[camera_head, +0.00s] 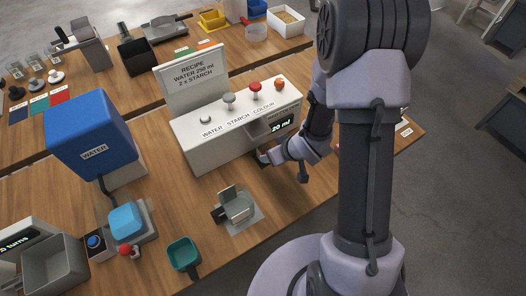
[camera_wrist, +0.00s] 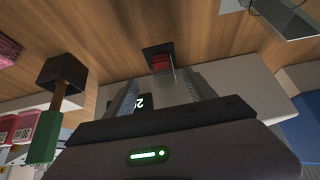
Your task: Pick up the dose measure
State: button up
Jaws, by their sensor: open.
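A small vessel with red in it (camera_wrist: 160,63), apparently the dose measure, stands on a dark square pad in the wrist view. A thin clear edge shows at its right side. My gripper (camera_wrist: 162,84) is open, with one finger on each side of the line to the vessel. The vessel appears just beyond or between the fingertips; I cannot tell whether they touch it. In the head view my gripper (camera_head: 265,156) is low at the front of the white dispenser (camera_head: 215,139), below its 20 ml display. The vessel is mostly hidden there.
The blue water tank (camera_head: 92,137), a grey metal stand (camera_head: 238,207) and a teal cup (camera_head: 184,253) are left of the arm. Bare wood lies in front of the dispenser.

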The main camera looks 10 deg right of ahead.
jog(key=x, duration=0.4)
jog(key=shift+w+a+f+b, duration=0.1)
jog(key=shift+w+f+b, duration=0.1)
jog(key=shift+b, duration=0.15)
jog(key=x, duration=0.3)
jog(key=b+x, duration=0.1)
jog(key=shift+w+a, duration=0.35)
jog(key=shift+w, duration=0.25)
grip_shut()
